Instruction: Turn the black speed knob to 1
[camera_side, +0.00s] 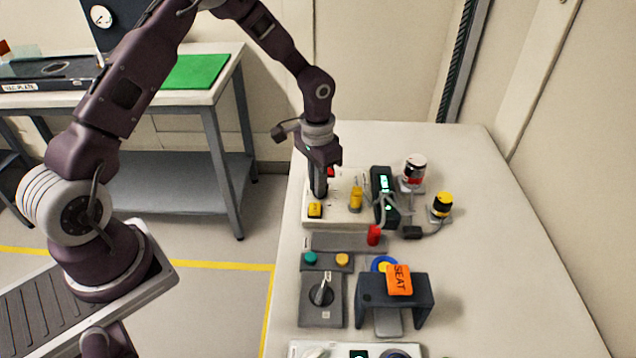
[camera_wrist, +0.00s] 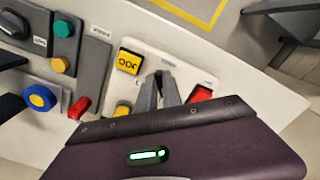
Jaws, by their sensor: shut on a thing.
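My gripper (camera_side: 319,186) points down over the white control panel (camera_side: 345,216) on the table. In the wrist view its two grey fingers (camera_wrist: 158,84) are close together, shut on the black speed knob. The knob is almost wholly hidden by the fingers, and its pointer and scale cannot be read. A yellow JOG button (camera_wrist: 130,61) sits beside the fingers on the same panel; it also shows in the side view (camera_side: 315,210). A red control (camera_wrist: 200,95) is on the other side of the fingers.
A yellow part (camera_side: 356,197) and a black box with a lit display (camera_side: 384,194) stand close right of my gripper. Nearer are a red handle (camera_side: 374,235), teal (camera_side: 310,258) and amber buttons, a rotary switch (camera_side: 322,291) and a dark stand (camera_side: 395,290).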

